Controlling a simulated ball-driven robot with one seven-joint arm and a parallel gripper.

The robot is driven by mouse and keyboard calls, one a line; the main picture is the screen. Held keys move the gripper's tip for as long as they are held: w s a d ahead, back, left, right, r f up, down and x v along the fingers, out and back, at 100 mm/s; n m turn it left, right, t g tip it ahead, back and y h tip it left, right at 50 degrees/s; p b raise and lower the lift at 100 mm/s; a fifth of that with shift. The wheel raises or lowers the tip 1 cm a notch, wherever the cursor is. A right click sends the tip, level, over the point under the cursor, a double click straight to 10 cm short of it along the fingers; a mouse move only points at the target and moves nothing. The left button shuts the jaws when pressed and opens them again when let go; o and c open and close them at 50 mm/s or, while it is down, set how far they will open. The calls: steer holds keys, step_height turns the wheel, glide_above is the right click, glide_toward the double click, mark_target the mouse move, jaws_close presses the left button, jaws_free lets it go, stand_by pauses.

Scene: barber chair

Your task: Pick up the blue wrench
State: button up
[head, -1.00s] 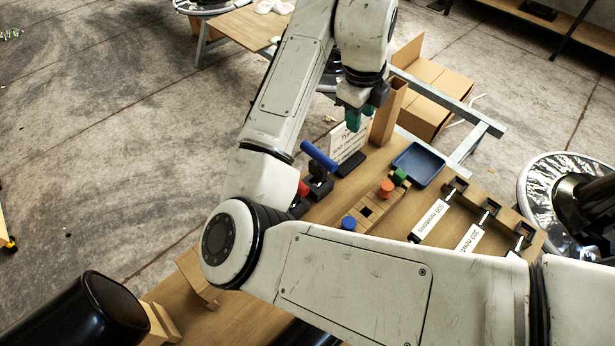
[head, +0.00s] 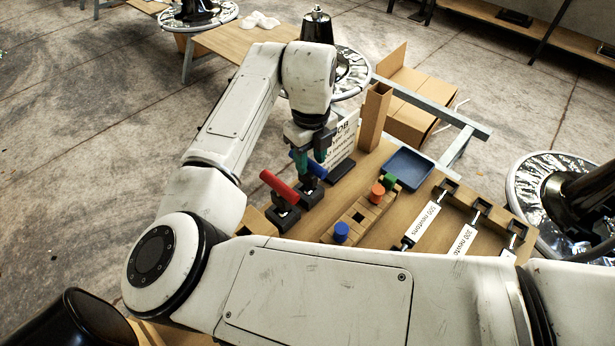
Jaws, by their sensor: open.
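The blue wrench (head: 314,169) has a thick blue handle tilted up from a black holder on the wooden table. My gripper (head: 311,157), with teal fingers, points down at the blue handle. Its fingers are apart, and the handle shows between and just below them. Part of the handle is hidden by the near finger. I cannot tell whether either finger touches it.
A red-handled tool (head: 279,187) stands in a black holder just left. A sign (head: 343,141) stands close behind. A wooden block with coloured pegs (head: 359,216), a blue tray (head: 408,167) and a tall wooden box (head: 374,117) are to the right.

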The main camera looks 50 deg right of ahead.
mark_target(308, 180)
steer(key=f, duration=0.4)
steer(key=shift+w+a+f, duration=0.1)
steer(key=shift+w+f, duration=0.1)
steer(key=shift+w, duration=0.1)
jaws_close()
